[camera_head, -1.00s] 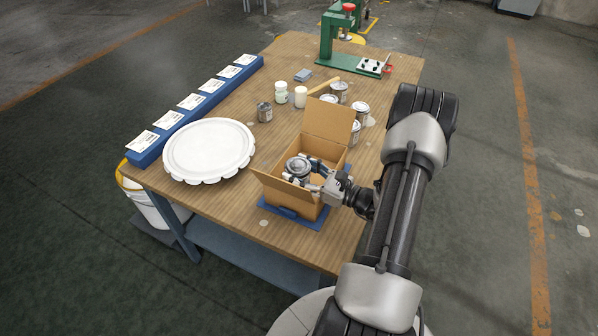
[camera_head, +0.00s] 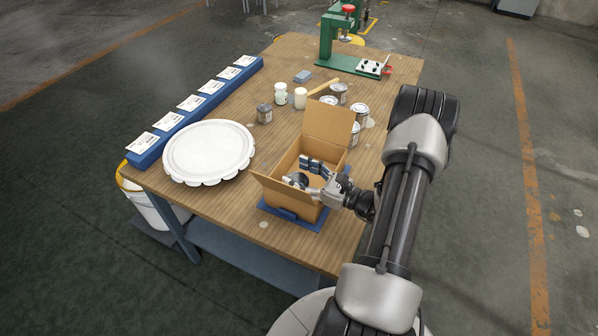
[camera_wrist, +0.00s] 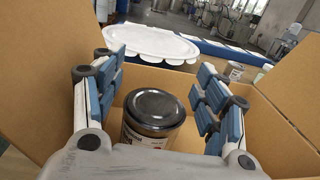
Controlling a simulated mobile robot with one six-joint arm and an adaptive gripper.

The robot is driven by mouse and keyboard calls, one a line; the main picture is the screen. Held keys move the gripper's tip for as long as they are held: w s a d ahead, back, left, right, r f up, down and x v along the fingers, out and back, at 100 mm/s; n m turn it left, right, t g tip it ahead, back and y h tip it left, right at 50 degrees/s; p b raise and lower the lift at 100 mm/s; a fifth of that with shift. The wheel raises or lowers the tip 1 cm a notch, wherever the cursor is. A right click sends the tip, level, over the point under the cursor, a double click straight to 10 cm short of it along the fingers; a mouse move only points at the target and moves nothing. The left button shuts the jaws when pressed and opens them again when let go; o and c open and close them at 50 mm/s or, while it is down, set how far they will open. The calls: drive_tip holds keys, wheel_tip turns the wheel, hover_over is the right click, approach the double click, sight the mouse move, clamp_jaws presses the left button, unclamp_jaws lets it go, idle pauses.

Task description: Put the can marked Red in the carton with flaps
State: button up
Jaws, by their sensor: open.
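The carton with flaps (camera_head: 290,205) stands open on a blue mat at the table's near edge, one flap upright at its back. A can (camera_wrist: 153,120) with a dark lid is inside the carton, between my finger pads but apart from them in the wrist view. Its label is mostly hidden, so I cannot read its marking. In the head view the can's dark top (camera_head: 299,180) shows low in the carton. My gripper (camera_head: 308,172) is open, reaching into the carton from the right, its fingers on either side of the can.
Several other cans (camera_head: 360,110) stand behind the carton. A white scalloped lid (camera_head: 208,150) lies left of the carton. A green press (camera_head: 345,50) stands at the far end.

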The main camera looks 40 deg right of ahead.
drive_tip(key=p+v, duration=0.1)
drive_tip(key=v, duration=1)
drive_tip(key=shift+s+d+r+p, duration=0.2)
drive_tip(key=shift+s+d+p, duration=0.05)
drive_tip(key=shift+s+p, duration=0.1)
drive_tip(key=shift+w, duration=0.1)
